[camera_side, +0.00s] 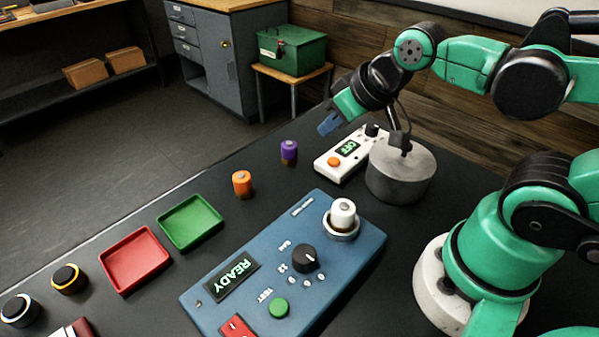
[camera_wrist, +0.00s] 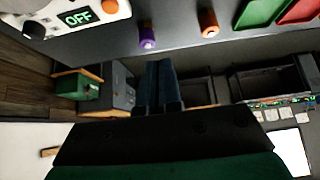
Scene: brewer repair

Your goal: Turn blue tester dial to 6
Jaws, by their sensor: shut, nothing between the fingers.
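The blue tester (camera_side: 350,277) lies on the dark table in the side view, its display reading READY. Its black dial (camera_side: 305,257) is ringed by small printed marks; I cannot read which one the pointer is at. A green button (camera_side: 278,307) sits near the dial, and a white cylinder (camera_side: 343,213) stands in a round socket at the far end. My gripper (camera_side: 327,124) is shut and empty, raised beyond the tester and well apart from the dial. Its dark blue fingers (camera_wrist: 160,85) lie together in the wrist view, where the tester is not visible.
A white device (camera_side: 345,153) reading OFF and a grey cylinder (camera_side: 400,175) stand under my arm. Purple (camera_side: 289,151) and orange (camera_side: 242,183) cylinders stand beyond the tester. Green (camera_side: 190,222) and red (camera_side: 134,260) trays lie left of it.

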